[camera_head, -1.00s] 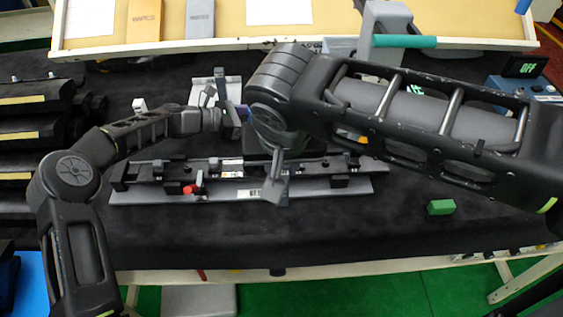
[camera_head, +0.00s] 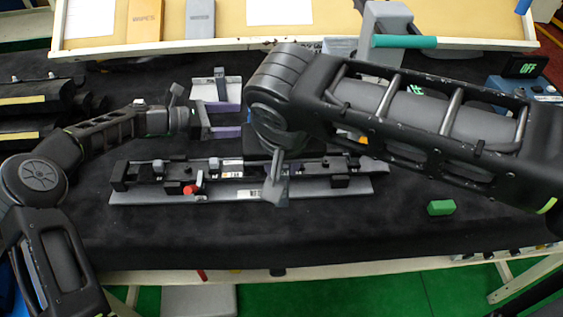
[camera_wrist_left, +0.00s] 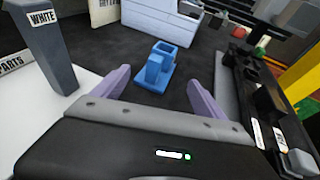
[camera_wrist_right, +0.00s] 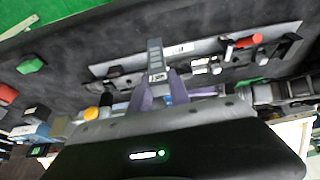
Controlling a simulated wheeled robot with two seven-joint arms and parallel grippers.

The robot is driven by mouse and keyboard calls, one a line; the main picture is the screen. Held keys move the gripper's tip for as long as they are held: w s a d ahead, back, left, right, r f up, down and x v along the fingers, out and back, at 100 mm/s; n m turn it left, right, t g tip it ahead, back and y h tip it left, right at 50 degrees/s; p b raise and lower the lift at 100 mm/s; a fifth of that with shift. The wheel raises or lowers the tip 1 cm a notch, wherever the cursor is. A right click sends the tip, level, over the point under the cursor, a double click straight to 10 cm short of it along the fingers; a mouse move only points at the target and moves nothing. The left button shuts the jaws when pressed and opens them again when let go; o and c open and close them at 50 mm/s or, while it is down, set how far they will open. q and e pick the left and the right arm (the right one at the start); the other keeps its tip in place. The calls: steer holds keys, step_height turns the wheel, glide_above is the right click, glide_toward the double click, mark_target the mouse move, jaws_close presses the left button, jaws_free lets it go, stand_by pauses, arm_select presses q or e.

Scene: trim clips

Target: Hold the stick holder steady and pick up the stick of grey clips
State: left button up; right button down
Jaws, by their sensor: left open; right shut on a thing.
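The blue stick holder (camera_wrist_left: 152,72) stands on the black table ahead of my left gripper, with a square socket and a short upright. It is between the fingers in the picture but apart from them. In the head view my right arm hides it. My left gripper (camera_head: 236,118) is open and empty, its purple fingers spread. My right gripper (camera_wrist_right: 158,88) is shut on a grey stick with darker clip-like segments, the stick of grey clips (camera_wrist_right: 155,56). The stick also shows in the head view (camera_head: 274,186), sticking out towards the table's front, above the long fixture.
A long grey fixture (camera_head: 225,196) with black blocks and a red knob lies across the middle. A grey holder labelled WHITE (camera_wrist_left: 46,42) is left of my left gripper. A green block (camera_head: 440,208) lies at right. The front left of the table is clear.

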arm_select(q)
steer(key=shift+v, duration=1.95)
